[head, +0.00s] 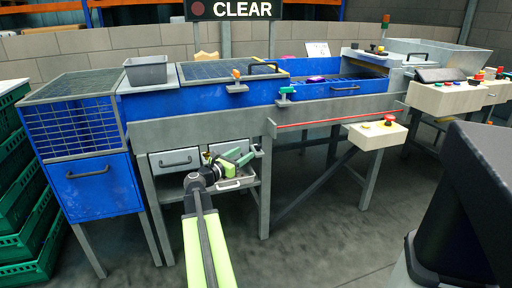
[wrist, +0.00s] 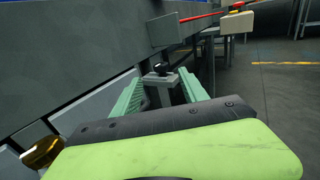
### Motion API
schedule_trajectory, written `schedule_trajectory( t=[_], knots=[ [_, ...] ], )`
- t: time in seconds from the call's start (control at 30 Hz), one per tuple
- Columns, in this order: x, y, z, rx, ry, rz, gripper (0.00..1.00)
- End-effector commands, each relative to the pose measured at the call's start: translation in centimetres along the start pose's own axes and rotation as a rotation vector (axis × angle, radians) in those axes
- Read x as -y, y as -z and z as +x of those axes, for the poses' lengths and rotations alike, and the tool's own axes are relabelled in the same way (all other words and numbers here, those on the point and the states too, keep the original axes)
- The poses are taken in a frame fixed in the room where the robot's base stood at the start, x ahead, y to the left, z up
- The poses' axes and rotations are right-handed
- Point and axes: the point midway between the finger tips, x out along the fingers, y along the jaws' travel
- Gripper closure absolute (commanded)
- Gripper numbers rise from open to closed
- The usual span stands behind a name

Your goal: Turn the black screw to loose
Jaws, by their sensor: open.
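A small black screw (wrist: 160,68) sits on a grey bracket (wrist: 158,79) beside the machine's grey side panel in the wrist view. In the head view a small dark spot by the panel's lower edge may be the same screw, but it is too small to tell. My gripper (wrist: 163,88) has its two green fingers apart, one on each side of the bracket, with the screw showing just beyond the tips. Whether the fingers touch the bracket cannot be told. In the head view my gripper (head: 241,157) is in front of the drawers, below the panel.
Grey drawers (head: 175,160) and an open tray (head: 240,183) lie close around my gripper. The grey side panel (head: 200,128) runs above it. A red rod (head: 340,119) and a control box (head: 378,135) stick out at right. The floor in front is free.

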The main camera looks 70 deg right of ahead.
Motion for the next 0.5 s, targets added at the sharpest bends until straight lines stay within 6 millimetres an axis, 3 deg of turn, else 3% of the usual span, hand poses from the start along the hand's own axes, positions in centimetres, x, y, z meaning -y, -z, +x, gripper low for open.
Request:
schedule_trajectory(
  t=[0.03, 0.2, 0.33, 0.5],
  knots=[
    [-0.1, 0.0, 1.6, 0.0, 0.005, 0.0, 0.49],
    [-0.1, 0.0, 5.5, 0.0, 0.004, 0.001, 0.49],
    [-0.1, 0.0, 7.6, -0.001, 0.002, 0.001, 0.49],
    [0.0, 0.0, 8.8, -0.001, 0.002, 0.001, 0.49]
  ],
)
